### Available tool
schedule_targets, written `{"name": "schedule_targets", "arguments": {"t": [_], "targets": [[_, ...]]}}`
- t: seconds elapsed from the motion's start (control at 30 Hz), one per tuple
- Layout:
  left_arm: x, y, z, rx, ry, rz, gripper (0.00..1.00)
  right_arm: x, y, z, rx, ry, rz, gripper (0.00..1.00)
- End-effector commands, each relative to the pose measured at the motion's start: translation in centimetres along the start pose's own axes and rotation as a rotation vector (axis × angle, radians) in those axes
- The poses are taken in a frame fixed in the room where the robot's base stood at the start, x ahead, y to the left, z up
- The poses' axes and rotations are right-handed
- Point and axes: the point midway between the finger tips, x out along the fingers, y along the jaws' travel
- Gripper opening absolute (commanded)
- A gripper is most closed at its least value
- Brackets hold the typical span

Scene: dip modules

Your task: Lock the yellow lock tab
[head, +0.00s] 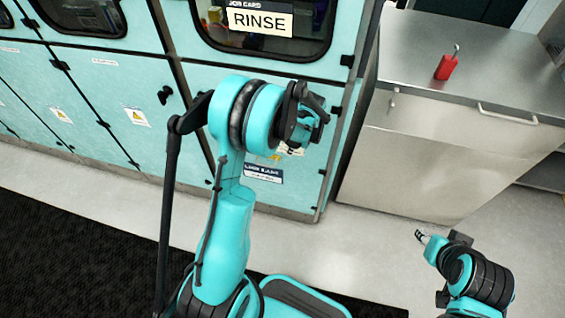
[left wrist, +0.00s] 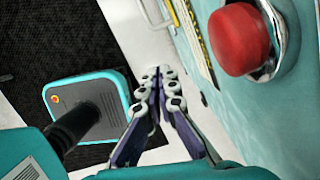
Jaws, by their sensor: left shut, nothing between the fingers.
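My left gripper (head: 310,128) is in front of the lower teal cabinet panel, its fingertips mostly hidden by its own wrist. In the left wrist view its fingers (left wrist: 160,76) are closed together and empty. A large red round knob (left wrist: 239,39) in a chrome ring stands on the teal panel to the right of the fingers, apart from them. My right gripper (head: 421,236) is low at right, too small to judge.
The teal cabinet wall (head: 90,85) has a window with a RINSE card (head: 260,19) and a dark label (head: 263,174) below my left wrist. A steel counter (head: 490,70) with a red bottle (head: 446,66) stands at right. Grey floor (head: 365,250) is open between the arms.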

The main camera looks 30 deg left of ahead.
Motion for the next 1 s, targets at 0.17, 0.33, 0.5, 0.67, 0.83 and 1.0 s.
{"name": "schedule_targets", "arguments": {"t": [0.17,0.33,0.5,0.67,0.83,1.0], "targets": [[0.1,0.0,0.0,-0.001,0.000,-0.001,0.00,0.1,0.0,0.1,0.000,0.000,0.000,0.40],[1.9,0.0,0.0,-0.002,0.000,-0.001,0.00,0.8,0.0,0.6,0.000,0.000,0.000,0.40],[5.5,0.0,-0.1,-0.003,0.000,-0.001,0.00,2.1,0.0,1.5,0.000,0.000,0.000,0.40],[9.1,-0.1,-0.1,-0.003,0.000,-0.001,0.00,3.4,0.0,2.4,0.000,0.000,0.000,0.40],[12.0,-0.1,0.0,-0.003,0.000,-0.001,0.00,4.4,0.0,3.1,0.000,0.000,0.000,0.40],[12.7,0.0,1.3,-0.004,0.000,-0.001,0.00,4.9,0.0,3.5,0.000,0.000,0.000,0.40]]}}
